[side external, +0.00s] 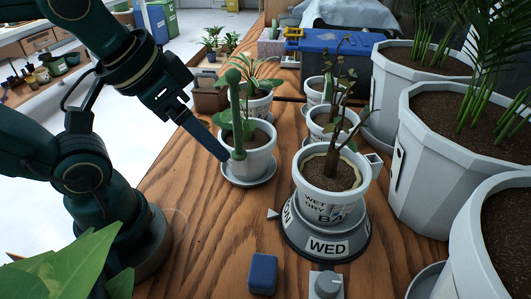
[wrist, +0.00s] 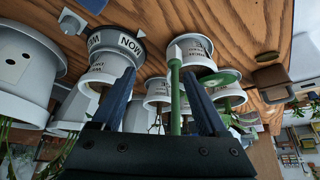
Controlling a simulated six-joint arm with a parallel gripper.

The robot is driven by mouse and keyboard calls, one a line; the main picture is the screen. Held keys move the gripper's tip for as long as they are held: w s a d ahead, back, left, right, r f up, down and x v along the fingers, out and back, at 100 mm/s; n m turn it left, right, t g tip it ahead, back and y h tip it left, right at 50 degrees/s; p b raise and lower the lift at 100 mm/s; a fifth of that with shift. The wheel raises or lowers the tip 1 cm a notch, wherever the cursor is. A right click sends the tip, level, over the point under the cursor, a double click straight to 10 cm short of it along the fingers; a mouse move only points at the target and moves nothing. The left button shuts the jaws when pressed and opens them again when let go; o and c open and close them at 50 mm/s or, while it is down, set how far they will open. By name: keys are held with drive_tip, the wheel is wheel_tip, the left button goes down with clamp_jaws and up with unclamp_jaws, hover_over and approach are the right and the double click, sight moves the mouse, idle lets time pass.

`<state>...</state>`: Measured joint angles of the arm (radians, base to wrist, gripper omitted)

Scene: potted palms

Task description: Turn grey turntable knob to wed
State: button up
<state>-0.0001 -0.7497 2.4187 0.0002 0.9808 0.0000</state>
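The grey knob (side external: 325,285) stands on the wood at the front edge of the side view, partly cut off; it also shows in the wrist view (wrist: 72,22). Behind it is the grey turntable (side external: 330,246), with WED facing the side camera and a partly visible label ending in ON at its left, near a small white pointer (side external: 272,214). A white pot (side external: 325,205) with a plant stands on the turntable. My gripper (wrist: 158,73) is empty, its blue fingers apart. It is well away from the knob, beside a green stake (side external: 237,115) in another pot.
A blue block (side external: 262,273) stands left of the knob. The staked plant's white pot (side external: 248,160) is close to my fingers. Large white planters (side external: 430,185) crowd the right. Bare wood (side external: 215,225) lies left of the turntable.

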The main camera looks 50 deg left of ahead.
drive_tip(key=w+d+r+n+g+h, duration=0.1)
drive_tip(key=w+d+r+n+g, duration=0.1)
drive_tip(key=w+d+r+n, duration=0.4)
drive_tip(key=n+g, duration=0.3)
drive_tip(key=n, duration=0.7)
hover_over(329, 280)
wheel_tip(329, 280, down, 3)
drive_tip(key=shift+y, duration=0.5)
drive_tip(key=f, duration=1.3)
drive_tip(key=shift+s+f, duration=0.25)
drive_tip(key=shift+f, duration=0.05)
drive_tip(key=shift+w+f, duration=0.15)
drive_tip(key=shift+f, duration=2.45)
clamp_jaws()
